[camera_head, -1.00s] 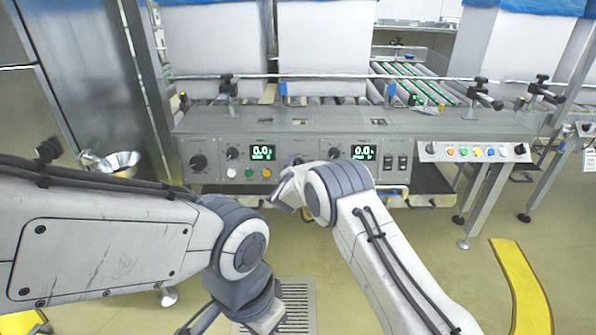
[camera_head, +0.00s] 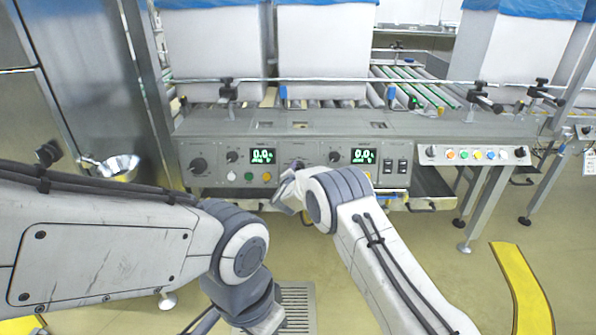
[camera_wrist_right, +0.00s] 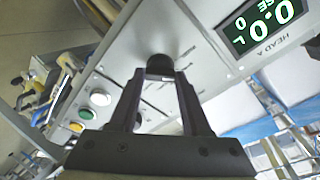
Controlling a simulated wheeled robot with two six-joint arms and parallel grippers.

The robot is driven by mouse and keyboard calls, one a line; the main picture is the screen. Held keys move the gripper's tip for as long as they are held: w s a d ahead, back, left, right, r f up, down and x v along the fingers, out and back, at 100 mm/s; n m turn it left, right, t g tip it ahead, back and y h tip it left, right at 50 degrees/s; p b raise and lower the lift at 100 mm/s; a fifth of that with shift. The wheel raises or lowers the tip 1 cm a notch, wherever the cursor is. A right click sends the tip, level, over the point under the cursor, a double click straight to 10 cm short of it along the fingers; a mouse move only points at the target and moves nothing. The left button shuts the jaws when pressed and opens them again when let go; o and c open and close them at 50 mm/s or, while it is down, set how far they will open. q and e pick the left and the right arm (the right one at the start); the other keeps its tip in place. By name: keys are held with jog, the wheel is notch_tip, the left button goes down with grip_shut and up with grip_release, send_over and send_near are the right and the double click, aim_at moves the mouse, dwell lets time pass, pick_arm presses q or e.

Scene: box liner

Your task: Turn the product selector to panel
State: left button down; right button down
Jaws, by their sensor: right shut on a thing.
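My right gripper (camera_wrist_right: 160,75) is shut on a black knob (camera_wrist_right: 157,62) on the grey control panel (camera_wrist_right: 190,30) in the right wrist view. I take this knob to be the product selector; its label and pointer cannot be read. In the head view, my right gripper (camera_head: 287,190) is at the middle of the panel front (camera_head: 310,175), partly behind my own wrist, and the held knob is hidden there. My left arm comes in from the left, but its gripper is not visible.
A lit display (camera_wrist_right: 265,22) is close to the right gripper. White (camera_wrist_right: 100,97), green (camera_wrist_right: 87,113) and yellow (camera_wrist_right: 76,127) buttons lie to the left in that view. Other knobs (camera_head: 198,164) and rocker switches (camera_head: 395,166) share the panel. A roller conveyor (camera_head: 420,90) with white boxes stands behind.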

jog(key=n+p, duration=0.1)
jog(key=n, duration=0.2)
jog(key=shift+n, duration=0.3)
jog(key=shift+d+n+t+y+p, duration=0.1)
jog(key=shift+n+t+y+p, duration=0.35)
jog(key=shift+n, duration=1.35)
jog(key=shift+f, duration=0.1)
jog(key=shift+c, duration=1.8)
grip_release()
